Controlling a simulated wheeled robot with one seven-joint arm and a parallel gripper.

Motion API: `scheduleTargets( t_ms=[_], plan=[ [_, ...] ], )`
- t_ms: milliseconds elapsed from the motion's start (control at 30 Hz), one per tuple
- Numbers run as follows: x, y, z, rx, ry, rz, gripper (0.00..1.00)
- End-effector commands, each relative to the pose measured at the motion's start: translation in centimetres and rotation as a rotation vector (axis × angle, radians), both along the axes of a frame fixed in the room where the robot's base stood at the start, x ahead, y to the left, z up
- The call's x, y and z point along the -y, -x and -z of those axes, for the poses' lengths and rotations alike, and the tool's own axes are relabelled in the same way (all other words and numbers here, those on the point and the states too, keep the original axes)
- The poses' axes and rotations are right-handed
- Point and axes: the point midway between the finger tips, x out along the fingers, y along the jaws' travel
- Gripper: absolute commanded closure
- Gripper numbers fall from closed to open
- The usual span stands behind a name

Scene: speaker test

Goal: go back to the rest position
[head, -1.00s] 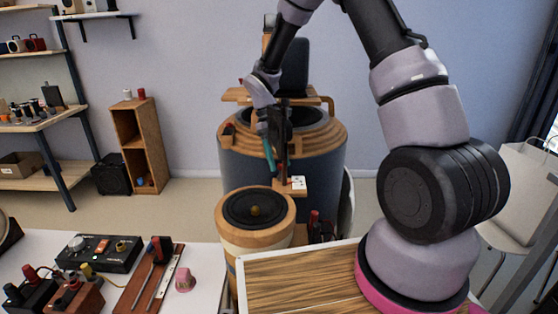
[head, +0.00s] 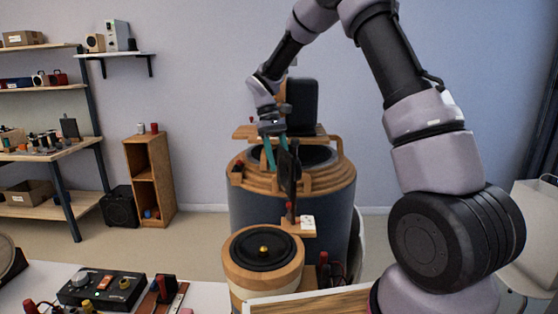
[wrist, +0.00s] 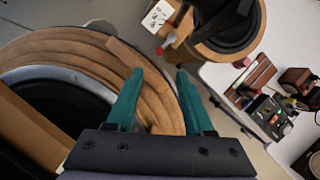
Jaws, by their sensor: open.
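My gripper (head: 278,158) is up in the air in front of the large round wooden-topped speaker (head: 292,205) in the head view. Its two teal fingers are apart. In the wrist view, nothing lies between the fingers of my gripper (wrist: 160,74), and the large speaker's wooden rings (wrist: 75,47) show below and to the left. A black upright piece (head: 289,173) stands just below and right of the fingers in the head view. I cannot tell how near it is to them.
A smaller round speaker (head: 263,249) with a black cone stands in front. A black control box (head: 103,287) is on the white table at lower left. Shelves and a wooden cabinet (head: 150,180) stand at left.

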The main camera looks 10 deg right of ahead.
Motion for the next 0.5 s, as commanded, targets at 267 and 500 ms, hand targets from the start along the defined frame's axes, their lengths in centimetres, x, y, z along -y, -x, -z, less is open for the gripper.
scheduleTargets(
  t_ms=[267,500],
  plan=[
    [0.0,-0.1,-0.2,0.0,0.0,-0.001,0.47],
    [0.8,0.6,-2.3,0.049,-0.012,0.033,0.47]
  ],
)
